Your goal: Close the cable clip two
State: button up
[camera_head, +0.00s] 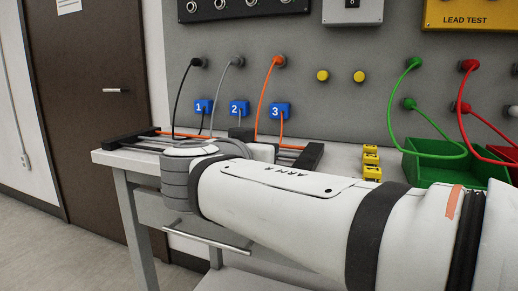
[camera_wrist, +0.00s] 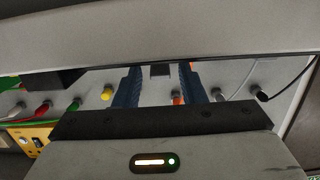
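Blue label 2 (camera_head: 239,108) is on the back panel between labels 1 (camera_head: 203,106) and 3 (camera_head: 280,110). A grey cable (camera_head: 222,82) runs from its plug down toward the table. Cable clip two cannot be made out; my arm covers much of the area below the label. In the wrist view, which appears upside down, the two dark blue fingers of my gripper (camera_wrist: 158,85) stand apart with a gap between them. A small dark block (camera_wrist: 160,71) shows in that gap; I cannot tell what it is or whether it is held.
Black end bars (camera_head: 316,156) and orange cables lie on the white table (camera_head: 106,157). Yellow blocks (camera_head: 371,162) and a green bin (camera_head: 425,165) stand to the right. A black cable (camera_head: 182,90), an orange cable (camera_head: 262,92) and green and red leads hang from the panel.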

jog(key=shift+o, duration=0.3)
jog(key=shift+s+r, duration=0.1)
jog(key=shift+s+a, duration=0.2)
jog(key=shift+s, duration=0.1)
jog(key=p+v, duration=0.2)
jog(key=v, duration=0.5)
